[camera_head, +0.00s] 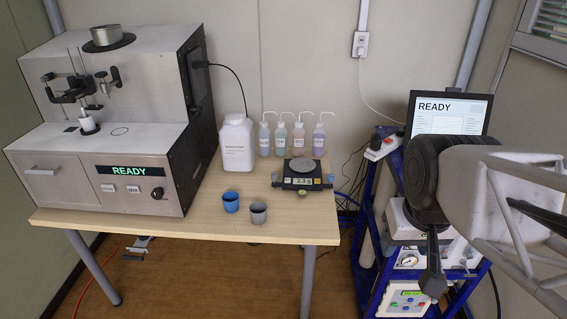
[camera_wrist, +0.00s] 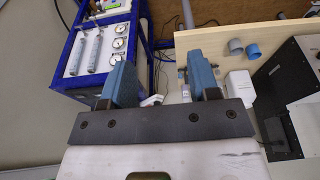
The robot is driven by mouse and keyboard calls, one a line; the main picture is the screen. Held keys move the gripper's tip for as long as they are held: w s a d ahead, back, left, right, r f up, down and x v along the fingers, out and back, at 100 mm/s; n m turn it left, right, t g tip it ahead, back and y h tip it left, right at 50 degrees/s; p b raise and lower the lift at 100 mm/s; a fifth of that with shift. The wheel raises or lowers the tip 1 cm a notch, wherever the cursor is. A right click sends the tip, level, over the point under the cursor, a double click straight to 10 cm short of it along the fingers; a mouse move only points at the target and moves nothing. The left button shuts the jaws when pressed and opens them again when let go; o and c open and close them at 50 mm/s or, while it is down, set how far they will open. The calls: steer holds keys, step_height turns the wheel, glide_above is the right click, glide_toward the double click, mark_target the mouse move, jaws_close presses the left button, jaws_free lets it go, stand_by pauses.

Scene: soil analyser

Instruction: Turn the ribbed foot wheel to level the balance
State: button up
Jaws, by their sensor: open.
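The balance (camera_head: 303,184) stands at the right end of the wooden table, a black body with a round grey pan and a lit display. Small blue-grey round parts show at its left side (camera_head: 275,177) and right side (camera_head: 330,180), perhaps its foot wheels; their ribs are too small to make out. A small greenish round part (camera_head: 302,192) shows at its front. My gripper (camera_wrist: 161,80) is open and empty, with two blue-faced fingers apart. In the head view it is at the right, in front of the cart and well away from the balance.
Several wash bottles (camera_head: 280,138) and a white jug (camera_head: 237,145) stand behind. The analyser (camera_head: 120,125) fills the table's left. A blue cart (camera_head: 367,222) with instruments stands right.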

steer(key=w+a+r+n, duration=0.1)
steer(key=w+a+n, duration=0.1)
steer(key=w, duration=0.7)
steer(key=w+a+r+n, duration=0.2)
steer(key=w, duration=0.8)
steer(key=n+g, duration=0.3)
steer(key=n, duration=0.9)
glide_above(274, 173)
steer(key=f, duration=2.9)
steer(key=shift+s+d, duration=0.15)
steer(key=shift+s, duration=0.05)
steer(key=shift+w+f+n, duration=0.1)
steer(key=shift+f+n, duration=0.1)
steer(key=shift+n, duration=0.1)
steer(key=shift+f, duration=3.9)
steer(key=shift+c, duration=0.5)
